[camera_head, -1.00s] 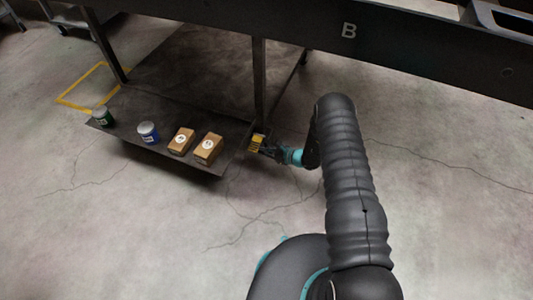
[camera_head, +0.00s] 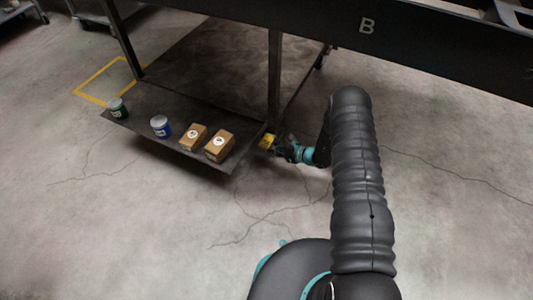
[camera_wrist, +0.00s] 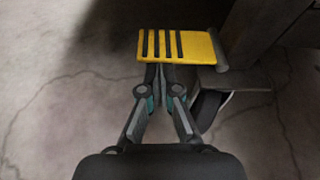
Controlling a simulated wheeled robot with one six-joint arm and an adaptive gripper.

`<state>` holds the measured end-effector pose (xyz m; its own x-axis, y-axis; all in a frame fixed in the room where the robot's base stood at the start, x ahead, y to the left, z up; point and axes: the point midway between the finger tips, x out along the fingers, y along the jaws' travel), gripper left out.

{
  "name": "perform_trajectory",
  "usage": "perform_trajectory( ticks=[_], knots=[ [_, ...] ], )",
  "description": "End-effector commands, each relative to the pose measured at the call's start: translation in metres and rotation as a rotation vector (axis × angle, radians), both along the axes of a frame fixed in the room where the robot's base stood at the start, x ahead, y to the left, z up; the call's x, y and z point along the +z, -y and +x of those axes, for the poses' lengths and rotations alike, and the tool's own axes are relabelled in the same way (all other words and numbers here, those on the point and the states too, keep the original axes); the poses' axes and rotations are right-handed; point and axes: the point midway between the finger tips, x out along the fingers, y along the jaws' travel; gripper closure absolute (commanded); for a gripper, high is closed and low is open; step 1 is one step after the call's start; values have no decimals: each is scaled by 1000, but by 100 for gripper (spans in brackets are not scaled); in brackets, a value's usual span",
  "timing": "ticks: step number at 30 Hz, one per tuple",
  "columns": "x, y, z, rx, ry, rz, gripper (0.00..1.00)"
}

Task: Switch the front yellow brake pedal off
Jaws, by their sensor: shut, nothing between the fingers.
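The yellow brake pedal (camera_wrist: 196,46) with black stripes fills the upper middle of the wrist view, beside a metal bracket and a dark caster wheel (camera_wrist: 209,108). In the head view the pedal (camera_head: 267,141) shows at the right corner of the stand's lower shelf. My gripper (camera_wrist: 160,72) is shut and empty. Its fingertips are at the pedal's near edge and seem partly under it; I cannot tell whether they touch. In the head view my gripper (camera_head: 279,147) is just right of the pedal.
The stand's lower shelf (camera_head: 160,103) holds two brown boxes (camera_head: 219,146), a blue can (camera_head: 160,127) and a green can (camera_head: 118,108). A stand leg (camera_head: 274,80) rises behind the pedal. A dark beam marked B (camera_head: 440,52) crosses above. Concrete floor (camera_head: 130,230) is clear in front.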

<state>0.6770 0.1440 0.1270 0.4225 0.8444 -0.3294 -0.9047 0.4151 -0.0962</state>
Motion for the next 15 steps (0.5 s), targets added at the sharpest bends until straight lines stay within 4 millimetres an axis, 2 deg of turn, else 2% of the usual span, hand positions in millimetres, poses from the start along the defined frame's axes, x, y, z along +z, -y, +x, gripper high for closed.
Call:
perform_trajectory(
  ticks=[11,15],
  knots=[
    [1,-2,0,2,2,0,100],
    [-6,-2,0,3,1,0,100]
  ],
)
